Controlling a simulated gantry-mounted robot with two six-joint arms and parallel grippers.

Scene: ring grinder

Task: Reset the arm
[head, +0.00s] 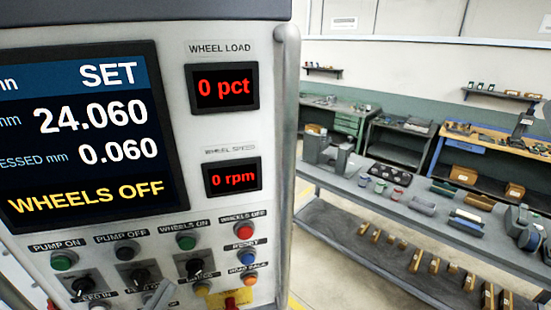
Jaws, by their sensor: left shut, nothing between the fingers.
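My left gripper (160,294) shows only as a small grey tip at the bottom edge of the head view. It is shut with nothing held, in front of the lower part of the control panel (278,200). It covers part of the lowest row of labels and controls; I cannot tell whether it touches the panel. The rest of this gripper is out of the frame. My right gripper is not in view.
The panel's screen (90,130) reads 24.060, 0.060 and WHEELS OFF. The load display (223,87) reads 0 pct and the speed display (233,178) 0 rpm. Coloured buttons and black knobs sit below.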

